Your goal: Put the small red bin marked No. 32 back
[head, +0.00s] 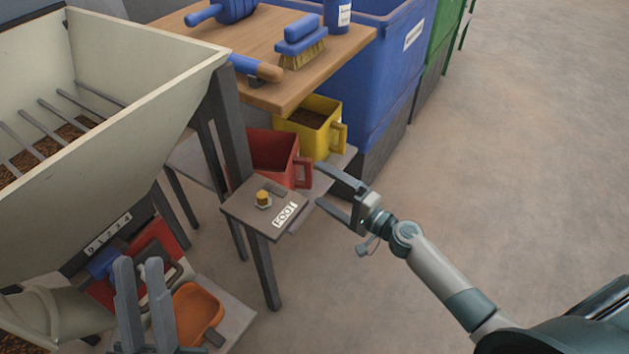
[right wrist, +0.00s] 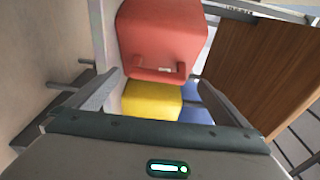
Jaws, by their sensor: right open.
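The red bin (head: 268,152) stands on a low shelf under the wooden table, beside the yellow bin, with its handle toward my right gripper. No number on it is readable. In the right wrist view the red bin (right wrist: 165,35) is beyond the fingers, its handle facing them. My right gripper (head: 319,184) is open and empty, just right of the red bin and apart from its handle, as far as I can tell. My left gripper (head: 140,268) is low at the left, in front of the hopper; whether its fingers hold anything is unclear.
The yellow bin (head: 322,125) holds brown material. A small stand (head: 245,207) with a yellow knob is in front of the red bin. The wooden table (head: 262,30) carries a brush (head: 302,45) and scoops. The hopper (head: 150,95) fills the left. Floor is clear at right.

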